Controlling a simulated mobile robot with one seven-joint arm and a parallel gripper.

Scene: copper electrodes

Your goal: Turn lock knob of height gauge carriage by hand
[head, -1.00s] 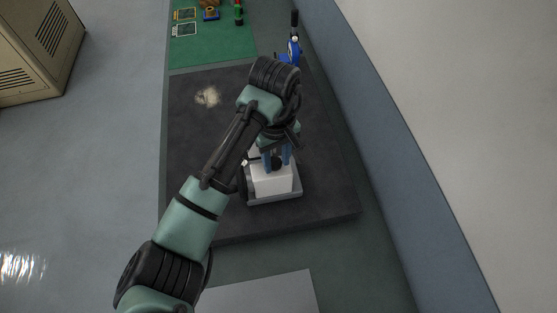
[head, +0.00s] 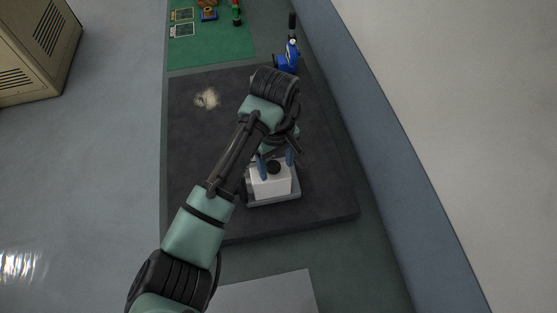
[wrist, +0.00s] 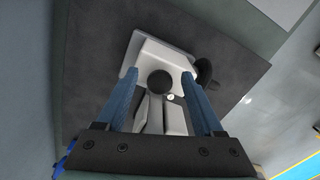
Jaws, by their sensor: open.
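The height gauge (head: 270,187) stands on the dark plate, with a pale grey-white body on a grey base. A round black knob (head: 274,168) shows on it, and it also appears in the wrist view (wrist: 159,82). My gripper (head: 274,162) is open, its two blue fingers spread on either side of this knob with a gap to each. In the wrist view, the fingertips of my gripper (wrist: 159,74) reach about level with the knob. A second black round part (wrist: 204,71) sits at the gauge's side. My wrist hides the upper gauge in the head view.
A green mat (head: 215,45) with small items lies behind. A wall (head: 370,130) runs along the right.

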